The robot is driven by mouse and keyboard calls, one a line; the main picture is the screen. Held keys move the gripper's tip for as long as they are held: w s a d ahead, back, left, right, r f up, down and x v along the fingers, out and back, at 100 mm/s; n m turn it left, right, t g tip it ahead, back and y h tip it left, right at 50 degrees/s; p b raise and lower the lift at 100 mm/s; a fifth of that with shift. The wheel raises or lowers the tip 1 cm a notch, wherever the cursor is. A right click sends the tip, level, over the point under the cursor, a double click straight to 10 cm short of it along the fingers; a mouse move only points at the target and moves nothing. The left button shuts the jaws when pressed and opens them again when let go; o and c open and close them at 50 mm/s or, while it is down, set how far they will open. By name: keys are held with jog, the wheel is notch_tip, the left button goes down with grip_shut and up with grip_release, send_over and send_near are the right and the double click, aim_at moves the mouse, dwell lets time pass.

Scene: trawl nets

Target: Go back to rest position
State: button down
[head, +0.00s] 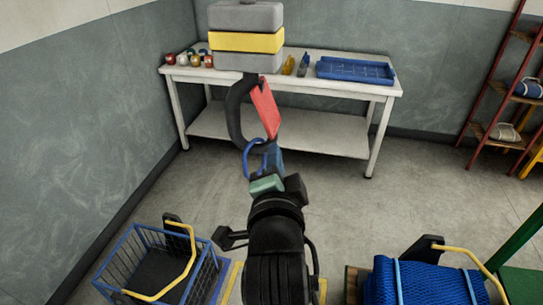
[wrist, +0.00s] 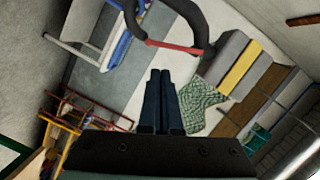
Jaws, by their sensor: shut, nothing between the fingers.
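My gripper (head: 273,152) is in the middle of the head view, at the end of my black arm. In the wrist view its two dark blue fingers (wrist: 160,75) are together, with nothing between them. A hanging hook block (head: 246,42), grey with a yellow band, is just above. Its black hook (head: 234,112) and red latch (head: 265,105) are close to my fingertips. In the wrist view the red latch (wrist: 175,47) lies just beyond the tips; whether they touch is unclear. A blue ring (head: 250,160) shows beside the fingers, below the hook.
A white workbench (head: 290,88) at the back holds a blue tray (head: 355,71) and several small coloured items. A blue wire basket (head: 205,278) stands at lower left, a blue net bundle (head: 425,283) at lower right. A red shelf (head: 495,90) is at right. Floor between is clear.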

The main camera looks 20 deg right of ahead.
jog(key=shift+s, duration=0.2)
dwell(0.3)
